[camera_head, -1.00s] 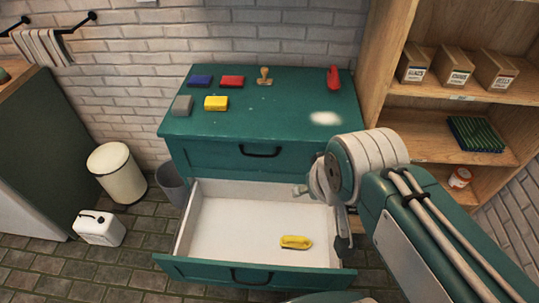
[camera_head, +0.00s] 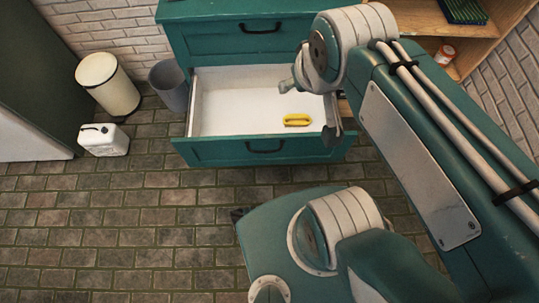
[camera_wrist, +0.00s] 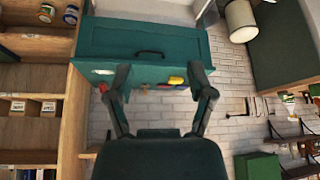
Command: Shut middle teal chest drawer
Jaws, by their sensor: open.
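The teal chest (camera_head: 205,35) stands against the brick wall. Its upper drawer, with a black handle (camera_head: 260,27), is shut. The drawer below it (camera_head: 265,150) is pulled out, showing a white interior and a teal front with a dark handle. A yellow object (camera_head: 297,120) lies inside, toward the right. My gripper (camera_head: 312,108) is open and empty over the right side of the open drawer, partly hidden by my wrist.
A grey bin (camera_head: 168,85), a cream bin (camera_head: 107,85) and a white canister (camera_head: 103,139) stand left of the chest. A wooden shelf (camera_head: 490,45) stands at the right. The paved floor (camera_head: 140,220) before the drawer is clear at the left.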

